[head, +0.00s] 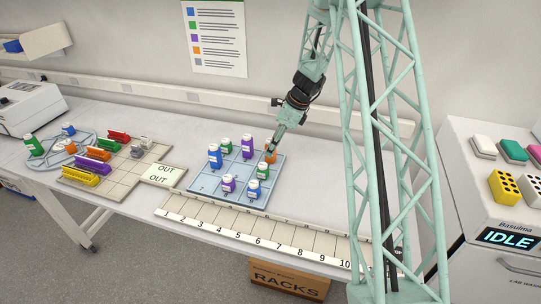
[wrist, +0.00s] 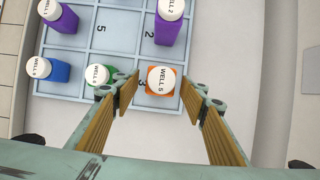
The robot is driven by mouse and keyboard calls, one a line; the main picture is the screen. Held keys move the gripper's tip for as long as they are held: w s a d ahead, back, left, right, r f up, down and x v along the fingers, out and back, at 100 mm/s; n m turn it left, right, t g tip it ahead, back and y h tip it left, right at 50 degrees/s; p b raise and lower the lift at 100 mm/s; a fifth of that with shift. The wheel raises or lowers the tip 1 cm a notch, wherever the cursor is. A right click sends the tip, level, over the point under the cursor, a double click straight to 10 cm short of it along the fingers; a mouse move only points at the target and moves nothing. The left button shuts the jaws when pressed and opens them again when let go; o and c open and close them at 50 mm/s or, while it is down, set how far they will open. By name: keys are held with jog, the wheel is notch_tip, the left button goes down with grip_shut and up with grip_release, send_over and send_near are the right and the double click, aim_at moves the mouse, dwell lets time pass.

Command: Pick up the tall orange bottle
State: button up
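An orange bottle (wrist: 161,91) with a white cap marked WELL 5 stands in a right-edge cell of the blue grid tray (wrist: 112,48). In the head view the orange bottle (head: 271,157) is at the tray's back right corner, partly hidden by my gripper (head: 273,146). In the wrist view my gripper (wrist: 160,88) is open, with one fingertip on each side of the bottle and a visible gap on both sides. I cannot tell how far the fingertips reach down beside it. A green bottle (wrist: 101,85) stands close to the left finger.
Purple (wrist: 170,30) and blue (wrist: 55,71) bottles share the tray. A numbered rack strip (head: 225,233) lies in front. Coloured racks (head: 79,175) and a round holder (head: 63,158) with bottles, one orange, are at left. The table right of the tray is clear.

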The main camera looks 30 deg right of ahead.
jog(key=shift+x, duration=1.1)
jog(key=shift+c, duration=0.7)
jog(key=c, duration=0.8)
